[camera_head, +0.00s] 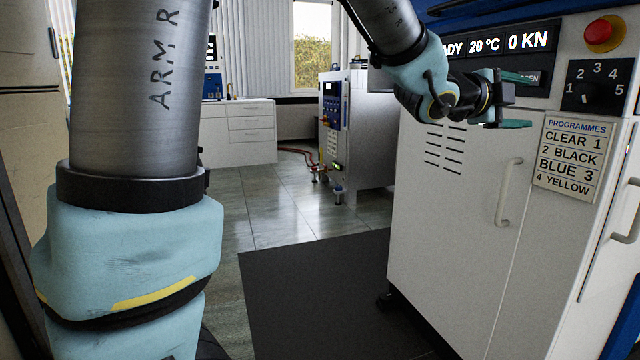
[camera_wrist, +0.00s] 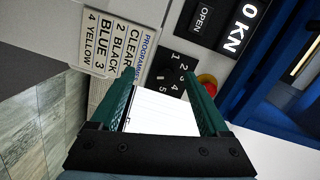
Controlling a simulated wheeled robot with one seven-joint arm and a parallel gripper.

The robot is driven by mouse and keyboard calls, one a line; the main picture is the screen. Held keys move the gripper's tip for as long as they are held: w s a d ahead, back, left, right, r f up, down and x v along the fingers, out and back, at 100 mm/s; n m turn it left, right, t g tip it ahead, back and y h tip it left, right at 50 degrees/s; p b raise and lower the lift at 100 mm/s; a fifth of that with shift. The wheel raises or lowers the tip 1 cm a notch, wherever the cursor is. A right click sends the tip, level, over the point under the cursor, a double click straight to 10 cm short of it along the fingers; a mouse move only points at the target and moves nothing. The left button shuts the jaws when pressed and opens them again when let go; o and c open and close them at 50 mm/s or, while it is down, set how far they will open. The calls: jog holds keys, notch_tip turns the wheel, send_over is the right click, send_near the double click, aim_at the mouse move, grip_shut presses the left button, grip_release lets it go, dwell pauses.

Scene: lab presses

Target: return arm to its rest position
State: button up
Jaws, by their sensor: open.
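My arm reaches across the head view, and my gripper (camera_head: 517,100) is at the front of the white press (camera_head: 455,215), near its upper control panel. Its two teal fingers are apart, and they also show in the wrist view (camera_wrist: 165,100). The numbered dial (camera_head: 588,98) is right of the gripper, and the red button (camera_head: 603,33) is above the dial. The display (camera_head: 500,42) reads 20 °C and 0 KN.
A programmes label (camera_head: 571,158) and a handle (camera_head: 507,192) are on the press front. A dark mat (camera_head: 310,290) lies on the floor before it. Another machine (camera_head: 350,130) and a white drawer cabinet (camera_head: 240,133) stand farther back.

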jog(key=w+a+f+n+t+y, duration=0.3)
jog(key=w+a+f+n+y, duration=0.3)
jog(key=w+a+f+n, duration=0.5)
jog(key=a+f+n+y, duration=0.3)
jog(key=a+f, duration=0.1)
jog(key=a, duration=0.4)
jog(key=a+f+n+y, duration=0.25)
jog(key=a+f, duration=0.25)
jog(key=a, duration=0.4)
jog(key=s+a+f+n+g+y, duration=0.2)
jog(key=s+a+f+n+g, duration=0.25)
jog(key=s+a+n, duration=0.35)
jog(key=s+a+f+n+g+y, duration=0.3)
jog(key=s+a+f, duration=0.25)
jog(key=a, duration=0.45)
notch_tip(320, 180, up, 32)
jog(key=p, duration=3.3)
